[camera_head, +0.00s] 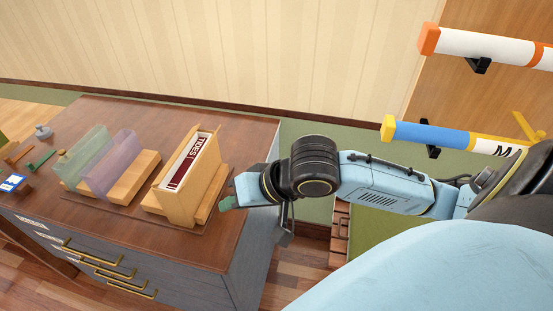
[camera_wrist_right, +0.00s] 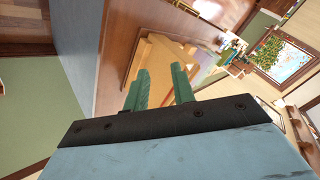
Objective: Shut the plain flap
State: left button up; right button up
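No part is labelled as the plain flap, and I cannot tell for sure which piece it is. The uncoloured candidate is a plain tan wooden case (camera_head: 176,197), upright on the desk, with a white and dark red lettered book or card (camera_head: 186,165) inside its open top. To its left stand a see-through purple panel (camera_head: 110,165) and a see-through green panel (camera_head: 82,156). My right gripper (camera_head: 226,203) is just right of the case, near the desk's right edge. In the right wrist view its green fingers (camera_wrist_right: 161,88) are apart and empty, with tan wood beyond. My left gripper is out of view.
The brown desk (camera_head: 95,222) has brass-handled drawers in front. Small items, including a grey knob-like piece (camera_head: 43,132) and a blue-white card (camera_head: 12,183), lie at its left. A blue-yellow roll (camera_head: 430,134) and an orange-white roll (camera_head: 480,45) are mounted at the right.

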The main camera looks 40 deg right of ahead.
jog(key=s+d+f+n+g+h, duration=0.1)
jog(key=s+d+f+n+h, duration=0.1)
jog(key=s+f, duration=0.5)
jog(key=shift+f+n+h, duration=0.6)
jog(key=shift+f+n, duration=0.3)
jog(key=shift+f, duration=0.8)
jog(key=shift+d, duration=0.1)
